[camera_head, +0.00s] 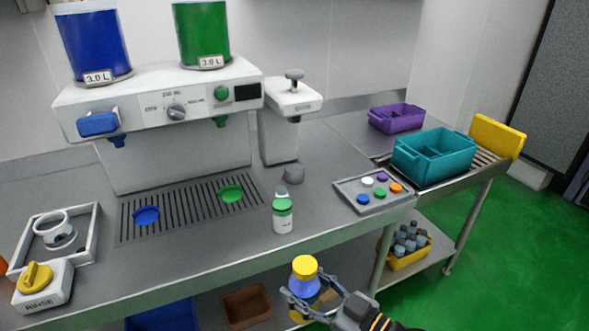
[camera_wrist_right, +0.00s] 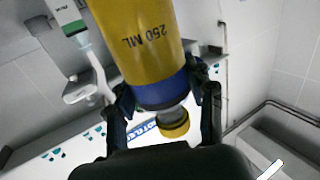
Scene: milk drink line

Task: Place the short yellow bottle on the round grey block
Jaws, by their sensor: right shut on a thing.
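The short yellow bottle (camera_head: 304,268) has a yellow cap and a blue band at its shoulder. It is roughly upright in my right gripper (camera_head: 306,292), in front of the counter's front edge. In the right wrist view, the bottle's yellow body (camera_wrist_right: 138,42) reads 250 ML, and the gripper (camera_wrist_right: 168,92) is shut around its blue band. The fingers hide part of it in the head view. The round grey block (camera_head: 293,175) stands on the counter, behind the held bottle and apart from it. Its top looks bare. My left gripper is not in view.
A white-and-green bottle (camera_head: 283,212) stands on the counter between the held bottle and the block. A tray of coloured discs (camera_head: 350,190) lies to the right. The dispenser (camera_head: 160,100) and its drip grate (camera_head: 190,208) are left and behind. Teal crate (camera_head: 430,158) stands far right.

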